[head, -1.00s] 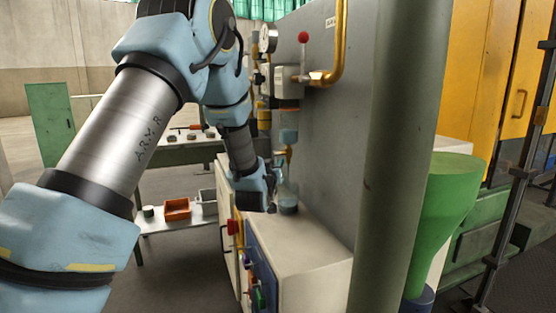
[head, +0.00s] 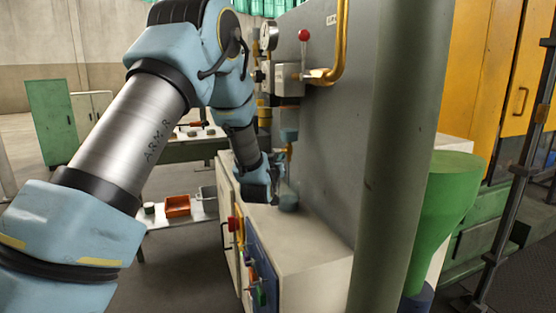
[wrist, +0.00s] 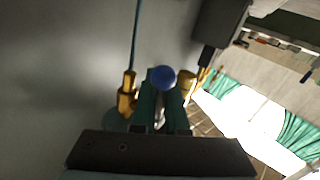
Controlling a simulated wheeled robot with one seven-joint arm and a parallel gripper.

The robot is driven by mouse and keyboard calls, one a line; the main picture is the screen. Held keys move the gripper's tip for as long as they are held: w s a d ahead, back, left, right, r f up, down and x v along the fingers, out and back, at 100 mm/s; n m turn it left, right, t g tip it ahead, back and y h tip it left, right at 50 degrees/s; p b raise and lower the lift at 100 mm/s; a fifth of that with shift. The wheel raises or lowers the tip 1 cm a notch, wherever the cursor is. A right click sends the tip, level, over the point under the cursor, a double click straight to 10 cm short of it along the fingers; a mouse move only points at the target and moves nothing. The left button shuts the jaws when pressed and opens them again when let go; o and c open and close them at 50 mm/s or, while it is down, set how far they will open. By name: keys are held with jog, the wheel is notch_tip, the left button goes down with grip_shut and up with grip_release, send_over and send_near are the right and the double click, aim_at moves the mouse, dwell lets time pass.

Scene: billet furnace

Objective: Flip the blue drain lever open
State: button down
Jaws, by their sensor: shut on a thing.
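The drain lever shows in the wrist view as a round blue knob (wrist: 161,77) on a thin metal stem. My gripper (wrist: 160,100) has its two dark green fingers on either side of the stem, shut on the lever just below the knob. Brass fittings (wrist: 127,95) stand beside the fingers. In the head view my gripper (head: 278,188) is low against the grey panel (head: 330,150), above the white cabinet top; the lever is hidden there by the wrist. A bluish cup (head: 289,201) is beside the gripper, under a brass pipe.
A red-knobbed lever (head: 303,35), a gauge (head: 268,36) and a brass pipe (head: 341,45) are higher on the panel. A green post (head: 394,150) stands to the right. The cabinet (head: 300,265) has coloured controls on its front. A low table holds an orange bin (head: 177,206).

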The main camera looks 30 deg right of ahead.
jog(key=shift+f, duration=0.1)
jog(key=shift+w+r+m+t+h+b, duration=0.2)
jog(key=shift+m+t+h+b, duration=0.3)
jog(key=shift+b, duration=1.65)
jog(key=shift+w+r+m+t+h+b, duration=0.2)
jog(key=shift+m+t+h+b, duration=0.25)
jog(key=shift+b, duration=1.65)
jog(key=c, duration=1.2)
grip_release()
jog(key=shift+c, duration=0.2)
